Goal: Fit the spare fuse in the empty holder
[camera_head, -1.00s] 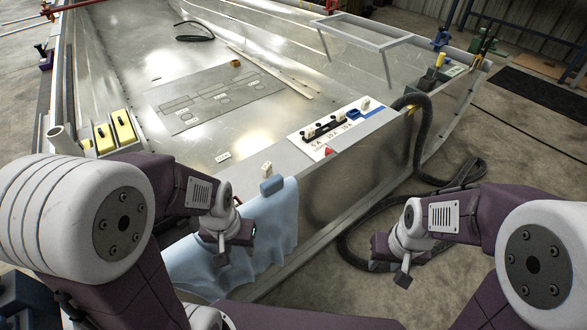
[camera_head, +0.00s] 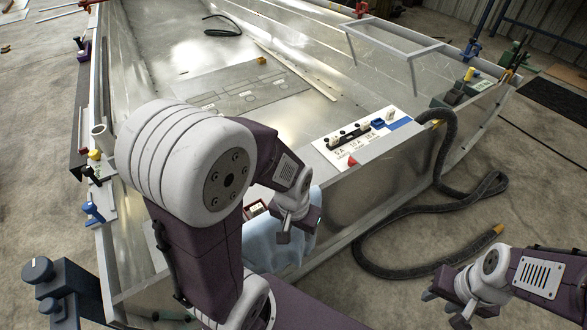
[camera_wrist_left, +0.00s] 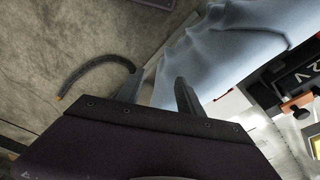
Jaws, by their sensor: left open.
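The white fuse panel (camera_head: 330,150) with ampere labels lies on the hull's ledge in the head view. A row of black holders (camera_head: 348,136) sits on it; which holder is empty is too small to tell. A small pale piece (camera_head: 391,114), perhaps the spare fuse, is by the blue block (camera_head: 378,123) at the panel's far end. My left gripper (camera_head: 296,226) is above the pale blue cloth (camera_head: 265,250), left of and nearer than the panel. In the left wrist view its fingers (camera_wrist_left: 158,88) are apart and empty. My right gripper (camera_head: 446,306) hangs over the floor; its finger gap is unclear.
A dark hose (camera_head: 440,205) curls over the hull's right edge to the floor. A grey sheet (camera_head: 225,88) lies inside.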

